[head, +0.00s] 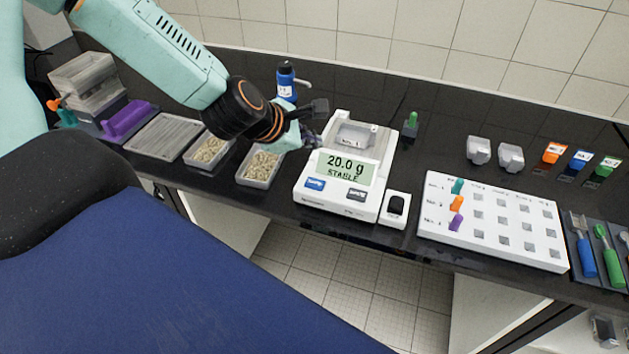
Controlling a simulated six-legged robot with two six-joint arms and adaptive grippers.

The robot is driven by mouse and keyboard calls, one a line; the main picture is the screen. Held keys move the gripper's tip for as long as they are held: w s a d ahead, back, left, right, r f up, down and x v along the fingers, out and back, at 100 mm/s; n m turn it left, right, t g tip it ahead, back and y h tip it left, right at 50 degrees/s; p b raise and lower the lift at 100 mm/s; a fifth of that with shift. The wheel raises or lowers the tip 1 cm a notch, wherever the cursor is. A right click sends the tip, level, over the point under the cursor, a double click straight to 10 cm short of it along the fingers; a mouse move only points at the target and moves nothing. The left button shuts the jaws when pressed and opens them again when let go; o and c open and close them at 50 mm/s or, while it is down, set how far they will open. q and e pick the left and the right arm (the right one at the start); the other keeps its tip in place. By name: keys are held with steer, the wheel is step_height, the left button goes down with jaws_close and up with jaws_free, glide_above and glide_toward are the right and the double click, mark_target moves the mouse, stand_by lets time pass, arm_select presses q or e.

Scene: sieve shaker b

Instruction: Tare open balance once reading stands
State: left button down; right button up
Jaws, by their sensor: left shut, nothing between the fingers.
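The white balance (335,206) stands on the black bench in the middle of the view. Its display (345,169) reads 20.0 g and STABLE. Below the display are a blue button (315,184) and a dark button (356,194); their labels are too small to read. A grey tray (355,136) sits on the balance's top. My left gripper (310,139) is shut and empty, just left of the balance's upper left side and apart from the buttons. My arm hides part of the bench behind it. My right gripper is not in view.
Two trays of grains (262,167) stand left of the balance. A blue bottle (286,82) is behind my gripper. A small white unit with a black top (395,208) sits right of the balance. A white rack (490,221) with coloured pegs lies farther right.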

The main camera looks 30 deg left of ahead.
mark_target(312, 185)
arm_select(q)
steer(key=shift+f, duration=0.15)
step_height(312, 185, down, 8)
steer(key=b, duration=0.8)
steer(key=shift+d+f, duration=0.1)
steer(key=shift+f, duration=0.2)
steer(key=shift+f+b, duration=0.1)
steer(key=shift+b, duration=0.2)
stand_by(0.7)
steer(key=shift+f+b, duration=0.3)
steer(key=shift+b, duration=0.05)
